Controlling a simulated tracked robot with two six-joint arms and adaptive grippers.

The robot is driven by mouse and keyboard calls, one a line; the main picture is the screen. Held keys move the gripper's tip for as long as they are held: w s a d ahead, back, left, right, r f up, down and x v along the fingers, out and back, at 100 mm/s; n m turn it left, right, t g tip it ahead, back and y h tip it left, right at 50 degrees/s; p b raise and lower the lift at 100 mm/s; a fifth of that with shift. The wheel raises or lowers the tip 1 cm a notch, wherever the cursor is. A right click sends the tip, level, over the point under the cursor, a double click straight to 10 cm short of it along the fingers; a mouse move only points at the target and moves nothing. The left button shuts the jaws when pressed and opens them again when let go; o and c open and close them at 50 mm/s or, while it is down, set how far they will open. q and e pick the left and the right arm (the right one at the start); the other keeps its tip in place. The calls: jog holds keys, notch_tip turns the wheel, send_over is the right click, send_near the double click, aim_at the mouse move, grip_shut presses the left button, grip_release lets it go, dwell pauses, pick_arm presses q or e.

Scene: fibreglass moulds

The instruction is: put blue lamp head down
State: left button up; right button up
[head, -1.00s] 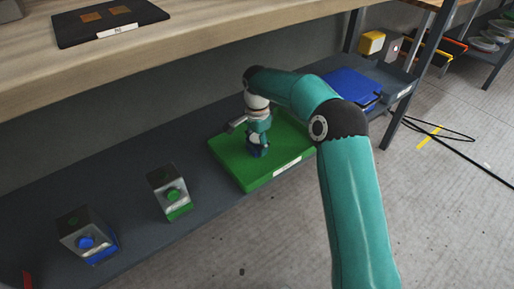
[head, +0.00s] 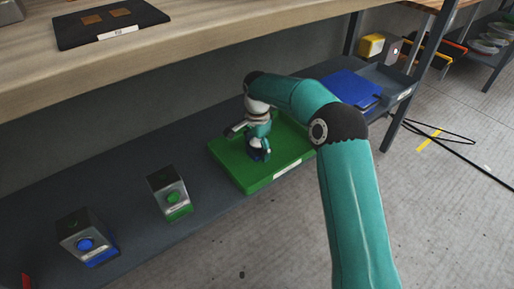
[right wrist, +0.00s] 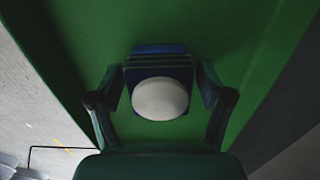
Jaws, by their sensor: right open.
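The blue lamp head (right wrist: 160,97), a blue ribbed body with a pale round lens, is on the green mat (right wrist: 75,30) in the right wrist view. My right gripper (right wrist: 164,82) is open, with one finger on each side of the lamp head and a small gap showing at each side. In the head view, my right gripper (head: 258,152) points down over the green mat (head: 232,172), and the lamp head is mostly hidden by it. My left gripper is not in view.
The mat lies on a dark lower shelf (head: 130,185). Two grey boxes with a green button (head: 172,197) and a blue button (head: 85,244) stand to the left. A blue mat (head: 350,87) lies to the right. A wooden upper shelf (head: 200,50) overhangs the back.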

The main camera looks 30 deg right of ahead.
notch_tip(320, 180, up, 8)
jog(key=p, duration=0.4)
jog(key=shift+r, duration=0.15)
dwell(0.3)
